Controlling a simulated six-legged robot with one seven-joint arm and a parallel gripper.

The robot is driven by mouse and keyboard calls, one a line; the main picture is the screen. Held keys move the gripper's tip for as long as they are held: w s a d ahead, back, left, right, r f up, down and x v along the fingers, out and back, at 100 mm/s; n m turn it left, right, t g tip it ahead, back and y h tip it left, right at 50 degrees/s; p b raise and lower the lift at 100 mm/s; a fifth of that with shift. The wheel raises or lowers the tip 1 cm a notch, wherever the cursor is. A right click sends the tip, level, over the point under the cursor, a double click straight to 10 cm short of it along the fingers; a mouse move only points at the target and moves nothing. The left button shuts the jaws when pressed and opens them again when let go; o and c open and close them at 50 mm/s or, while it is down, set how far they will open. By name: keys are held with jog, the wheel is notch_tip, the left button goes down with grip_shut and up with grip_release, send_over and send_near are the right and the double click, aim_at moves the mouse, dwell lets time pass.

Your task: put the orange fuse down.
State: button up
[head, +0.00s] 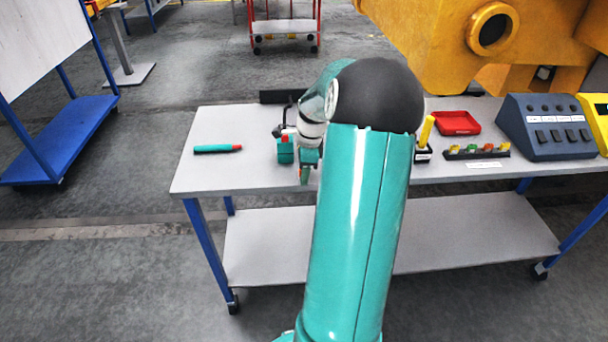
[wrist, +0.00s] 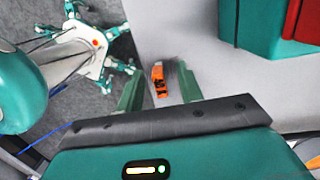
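The orange fuse (wrist: 159,80) shows in the wrist view, between the two teal fingers of my gripper (wrist: 160,86). Pale gaps show on both sides of it, so the fingers are apart and not closed on it. The pale grey tabletop (wrist: 180,30) is behind the fuse. It seems to rest there, but its exact contact is hard to see. In the head view my gripper (head: 305,175) is low over the left half of the table (head: 245,175), near the front edge. I cannot make out the fuse there.
A teal rod with a red end (head: 218,148) lies to the left. A teal block with a red part (head: 285,150) is close beside my gripper. Right of my arm are a red tray (head: 457,122), a rack of coloured pieces (head: 476,152) and a blue control box (head: 548,130).

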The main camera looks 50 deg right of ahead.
jog(key=shift+c, duration=0.5)
grip_shut()
jog(key=shift+r, duration=0.15)
